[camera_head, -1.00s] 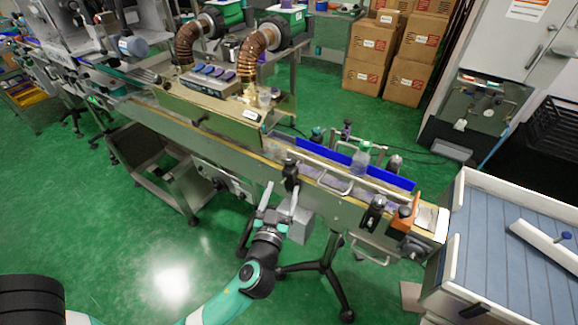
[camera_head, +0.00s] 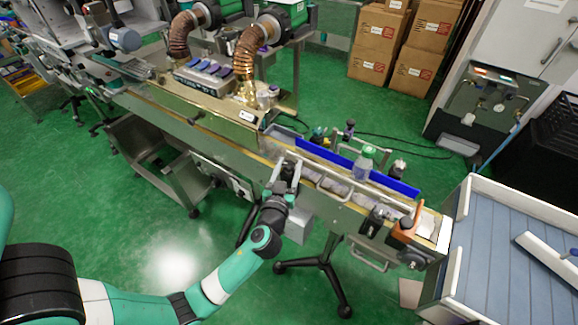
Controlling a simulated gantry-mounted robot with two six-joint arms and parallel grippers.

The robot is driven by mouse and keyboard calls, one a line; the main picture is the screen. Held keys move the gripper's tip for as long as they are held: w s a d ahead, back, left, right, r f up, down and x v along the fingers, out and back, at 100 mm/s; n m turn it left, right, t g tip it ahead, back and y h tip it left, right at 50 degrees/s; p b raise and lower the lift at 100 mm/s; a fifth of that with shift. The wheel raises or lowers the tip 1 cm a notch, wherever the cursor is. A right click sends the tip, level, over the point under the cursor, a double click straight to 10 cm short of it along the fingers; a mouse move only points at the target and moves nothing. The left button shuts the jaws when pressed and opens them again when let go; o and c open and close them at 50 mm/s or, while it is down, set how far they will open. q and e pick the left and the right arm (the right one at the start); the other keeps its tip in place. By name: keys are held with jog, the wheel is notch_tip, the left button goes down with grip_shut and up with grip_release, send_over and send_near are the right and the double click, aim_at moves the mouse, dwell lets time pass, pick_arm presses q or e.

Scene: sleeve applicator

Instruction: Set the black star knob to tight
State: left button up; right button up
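My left gripper (camera_head: 284,165) is at the near side rail of the conveyor, left of the middle of the picture. Its two pale fingers stand apart, one on each side of a small black clamp part, which seems to be the black star knob (camera_head: 287,171). The gripper hides most of this part, so its star shape and setting cannot be read. I cannot tell whether the fingers touch it. My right gripper is not in view.
A grey box (camera_head: 298,228) hangs below the gripper.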

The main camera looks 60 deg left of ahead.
pick_arm(q)
grip_shut()
